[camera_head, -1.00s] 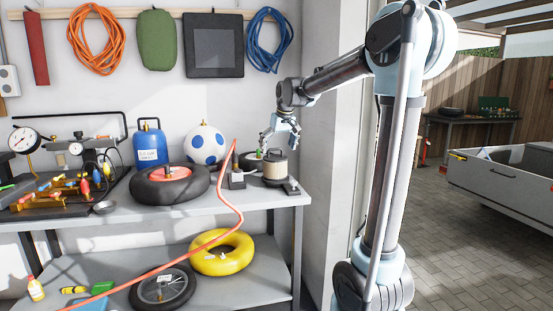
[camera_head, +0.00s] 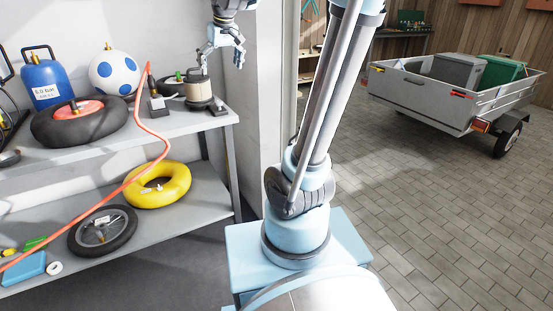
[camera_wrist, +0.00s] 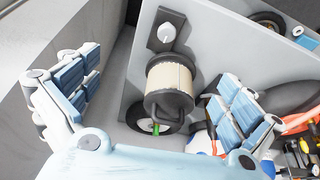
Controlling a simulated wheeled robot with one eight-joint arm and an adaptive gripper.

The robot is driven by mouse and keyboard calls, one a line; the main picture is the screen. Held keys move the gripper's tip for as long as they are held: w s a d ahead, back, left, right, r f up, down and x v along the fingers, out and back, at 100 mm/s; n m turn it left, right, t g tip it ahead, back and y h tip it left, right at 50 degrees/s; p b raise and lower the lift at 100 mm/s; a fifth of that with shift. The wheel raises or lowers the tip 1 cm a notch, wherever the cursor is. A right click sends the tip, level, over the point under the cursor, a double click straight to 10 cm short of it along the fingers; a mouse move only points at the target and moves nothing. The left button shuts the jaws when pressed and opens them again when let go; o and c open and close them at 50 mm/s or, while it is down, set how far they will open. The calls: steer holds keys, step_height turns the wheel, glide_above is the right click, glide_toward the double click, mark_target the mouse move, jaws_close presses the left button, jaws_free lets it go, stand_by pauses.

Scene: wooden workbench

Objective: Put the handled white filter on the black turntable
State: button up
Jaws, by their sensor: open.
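The handled white filter (camera_head: 199,90) is a cream cylinder with dark end caps and a dark handle. It stands upright near the right end of the grey bench. In the wrist view the filter (camera_wrist: 170,80) shows between my spread fingers, with clear gaps on both sides. My gripper (camera_head: 222,57) is open and empty, above and slightly right of the filter in the head view. I cannot identify the black turntable for certain.
A black block with a pale knob (camera_wrist: 166,33) and a small tyre (camera_wrist: 140,122) flank the filter. A large tyre (camera_head: 75,127), blue-spotted ball (camera_head: 114,73) and orange hose (camera_head: 148,100) are left. A grey trailer (camera_head: 415,92) stands right. The paved floor is open.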

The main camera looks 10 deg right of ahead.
steer(key=s+d+f+m, duration=0.1)
steer(key=s+d+f, duration=0.4)
steer(key=s+f, duration=0.3)
steer(key=s+d+f+m+g+h, duration=0.1)
steer(key=s+d+f, duration=0.3)
steer(key=s+f, duration=0.4)
steer(key=s+d+f+m, duration=0.2)
steer(key=s+d+f, duration=0.3)
steer(key=s+f, duration=0.3)
steer(key=s, duration=0.4)
steer(key=shift+s+d+f+g, duration=0.3)
steer(key=shift+f, duration=0.05)
